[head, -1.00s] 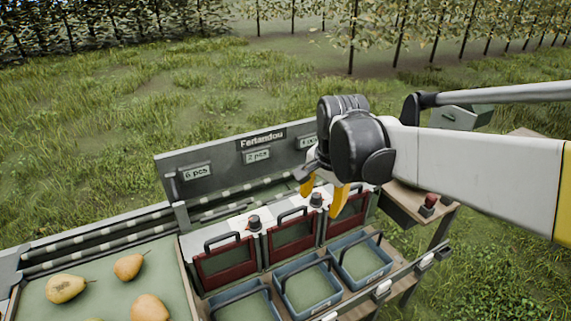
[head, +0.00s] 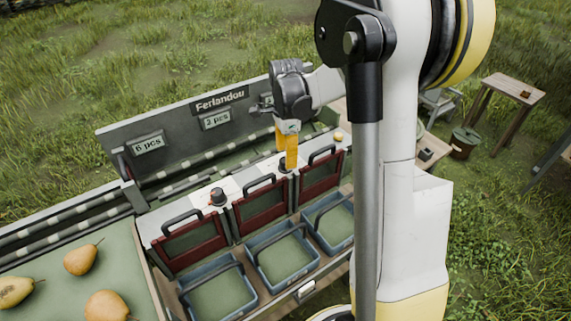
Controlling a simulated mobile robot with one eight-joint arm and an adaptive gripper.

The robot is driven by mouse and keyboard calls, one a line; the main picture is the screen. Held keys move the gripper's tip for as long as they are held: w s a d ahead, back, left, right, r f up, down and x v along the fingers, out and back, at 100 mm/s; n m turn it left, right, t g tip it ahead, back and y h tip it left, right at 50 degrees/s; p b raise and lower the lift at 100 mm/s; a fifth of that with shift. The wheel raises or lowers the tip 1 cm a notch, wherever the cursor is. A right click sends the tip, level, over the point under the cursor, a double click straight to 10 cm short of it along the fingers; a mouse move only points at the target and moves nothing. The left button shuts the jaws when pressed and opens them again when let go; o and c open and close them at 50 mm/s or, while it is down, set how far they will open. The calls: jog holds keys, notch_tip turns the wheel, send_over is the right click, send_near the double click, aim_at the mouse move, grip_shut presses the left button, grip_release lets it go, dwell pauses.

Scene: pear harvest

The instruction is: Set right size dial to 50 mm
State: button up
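The right size dial (head: 285,168) is a small dark knob on a white plate, on the ledge between the middle and right red-framed gates. My gripper (head: 288,158) points down with its yellow fingers right at this dial and hides most of it. The fingers overlap in this view, so I cannot tell their gap or whether they touch the knob. The dial's scale and setting cannot be read. The left size dial (head: 217,197), a dark knob with some red on it, stands between the left and middle gates.
Blue crates (head: 283,260) stand in a row before the red-framed gates (head: 262,207). The grey "Ferlandou" board (head: 190,128) rises behind the ledge. Several pears (head: 82,259) lie on the green tray at left. A wooden table (head: 514,92) and a bucket (head: 464,142) stand on the grass at right.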

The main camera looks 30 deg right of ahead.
jog(key=shift+f+b, duration=0.3)
jog(key=shift+f, duration=0.85)
jog(key=c, duration=1.2)
